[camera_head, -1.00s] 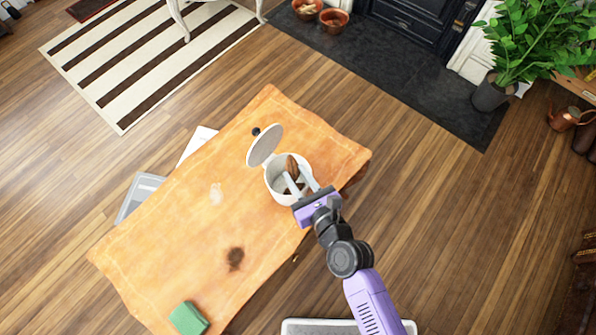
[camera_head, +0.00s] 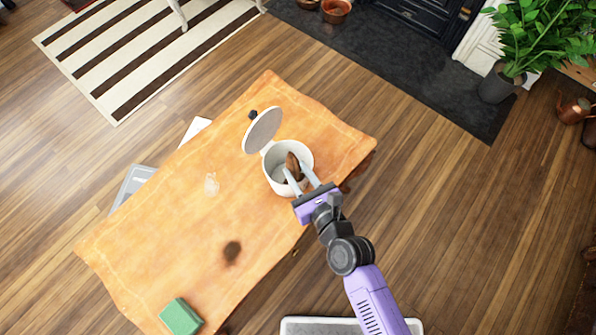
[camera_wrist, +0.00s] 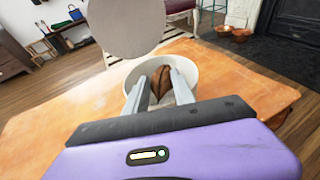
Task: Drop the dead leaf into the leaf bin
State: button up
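The leaf bin (camera_head: 274,179) is a round white container with its lid (camera_head: 262,130) flipped up at its back left. It stands on the orange cloth-covered table. The dead leaf (camera_head: 292,166) is brown and shows at my fingertips, over the bin's opening. My gripper (camera_head: 303,178) reaches in over the near rim. In the wrist view, the fingers (camera_wrist: 160,84) lie on either side of the leaf (camera_wrist: 161,79), with the white bin (camera_wrist: 197,72) around and behind them. The fingers appear to be closed on the leaf. The leaf's lower part is hidden.
The orange cloth (camera_head: 190,225) carries a green block (camera_head: 181,317), a dark stain and a pale smudge. Papers (camera_head: 131,184) stick out at its left edge. A potted plant (camera_head: 497,83) stands on the floor at upper right.

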jog(key=o, duration=0.4)
jog(key=shift+c, duration=0.2)
jog(key=v, duration=0.8)
jog(key=shift+a, duration=0.1)
